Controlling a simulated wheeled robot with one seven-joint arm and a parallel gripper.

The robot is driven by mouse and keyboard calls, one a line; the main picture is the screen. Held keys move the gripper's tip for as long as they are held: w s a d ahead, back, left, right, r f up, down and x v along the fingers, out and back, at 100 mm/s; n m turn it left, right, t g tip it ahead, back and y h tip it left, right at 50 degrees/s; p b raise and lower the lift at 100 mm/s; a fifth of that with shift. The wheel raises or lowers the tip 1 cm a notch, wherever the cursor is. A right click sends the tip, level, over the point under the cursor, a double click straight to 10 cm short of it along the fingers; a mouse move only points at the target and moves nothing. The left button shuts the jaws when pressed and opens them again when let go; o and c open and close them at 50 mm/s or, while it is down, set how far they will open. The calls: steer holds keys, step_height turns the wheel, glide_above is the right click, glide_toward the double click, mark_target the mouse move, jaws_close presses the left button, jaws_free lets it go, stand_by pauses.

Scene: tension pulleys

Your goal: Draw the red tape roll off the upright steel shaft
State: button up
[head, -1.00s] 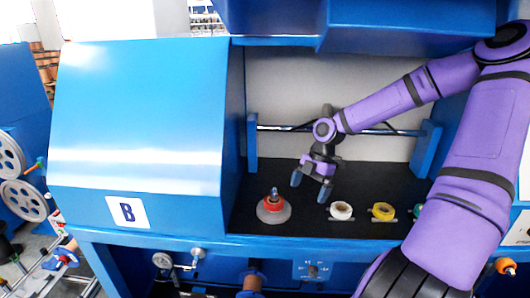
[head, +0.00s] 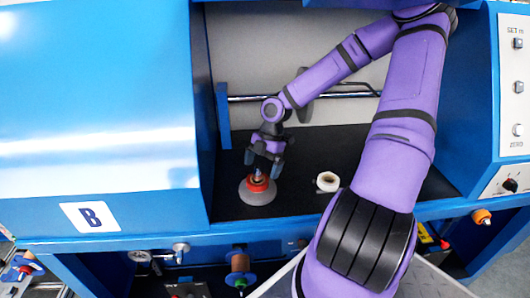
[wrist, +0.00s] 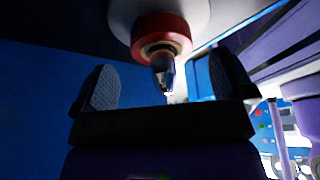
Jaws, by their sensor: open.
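The red tape roll (head: 258,184) sits around the upright steel shaft (head: 258,173), on top of a grey round base (head: 257,196) on the black work surface. My gripper (head: 264,166) is open, just above and behind the roll in the head view. In the wrist view the red roll (wrist: 161,37) and the shaft tip (wrist: 164,78) show between and beyond the two open fingers (wrist: 166,88). The fingers do not appear to touch the roll. Nothing is held.
A white tape roll (head: 327,182) stands to the right on the black surface (head: 300,205). A blue housing marked B (head: 100,120) walls off the left side. A horizontal steel bar (head: 330,94) runs behind my gripper.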

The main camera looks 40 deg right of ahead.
mark_target(260, 176)
steer(key=shift+x, duration=1.85)
steer(key=c, duration=1)
